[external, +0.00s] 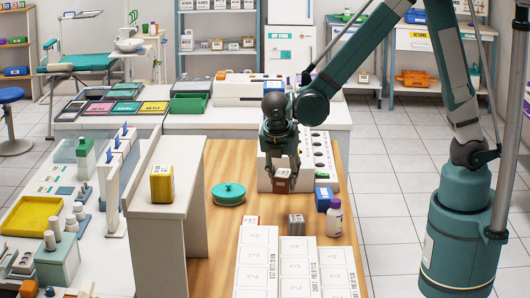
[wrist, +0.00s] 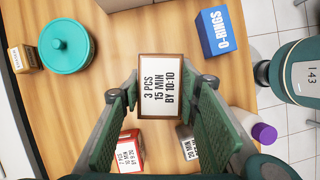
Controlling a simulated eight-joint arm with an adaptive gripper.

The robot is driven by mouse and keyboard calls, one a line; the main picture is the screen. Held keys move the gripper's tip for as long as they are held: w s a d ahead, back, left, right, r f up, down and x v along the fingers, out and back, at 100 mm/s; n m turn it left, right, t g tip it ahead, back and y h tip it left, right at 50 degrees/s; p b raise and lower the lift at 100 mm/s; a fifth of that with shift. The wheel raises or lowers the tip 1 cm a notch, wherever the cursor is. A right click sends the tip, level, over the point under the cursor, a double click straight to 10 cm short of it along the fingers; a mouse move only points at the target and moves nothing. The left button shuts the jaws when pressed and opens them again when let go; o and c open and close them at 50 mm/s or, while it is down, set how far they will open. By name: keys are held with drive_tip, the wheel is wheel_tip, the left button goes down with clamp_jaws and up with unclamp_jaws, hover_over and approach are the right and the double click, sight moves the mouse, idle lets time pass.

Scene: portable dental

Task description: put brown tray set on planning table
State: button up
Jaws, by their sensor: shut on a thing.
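A small brown block with a white label, the brown tray set (external: 283,182), is between my gripper's fingertips. In the wrist view its label (wrist: 161,88) reads "3 PCS 15 MIN BY 10:10". My gripper (external: 281,168) is shut on it and points down above the wooden table (external: 222,165). The gripper (wrist: 160,100) also shows in the wrist view, with a finger on each side of the block. Which surface is the planning table is not marked; white sheets with numbered boxes (external: 258,262) lie at the wooden table's front.
A teal lidded dish (external: 228,193), a blue O-rings box (external: 324,198), a white bottle with purple cap (external: 334,218), a grey block (external: 296,224) and a red-and-white box (external: 251,220) stand around. A white rack (external: 318,155) is behind, a yellow box (external: 162,183) left.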

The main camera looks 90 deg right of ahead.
drive_tip(key=shift+r, duration=0.15)
wheel_tip(320, 180, up, 43)
drive_tip(key=w+a+r+n+p, duration=0.25)
drive_tip(key=w+a+p, duration=0.55)
drive_tip(key=w+a, duration=1.3)
drive_tip(key=w+a+f+t+p, duration=0.1)
drive_tip(key=w+a+p, duration=0.2)
drive_tip(key=a, duration=0.8)
drive_tip(key=w+a+f+p, duration=0.1)
drive_tip(key=w+a+p, duration=0.15)
drive_tip(key=a, duration=0.85)
drive_tip(key=shift+n, duration=0.25)
drive_tip(key=shift+w+f+b, duration=0.1)
drive_tip(key=shift+f+b, duration=0.2)
drive_tip(key=shift+f, duration=2.45)
drive_tip(key=shift+f, duration=0.1)
drive_tip(key=shift+f, duration=3)
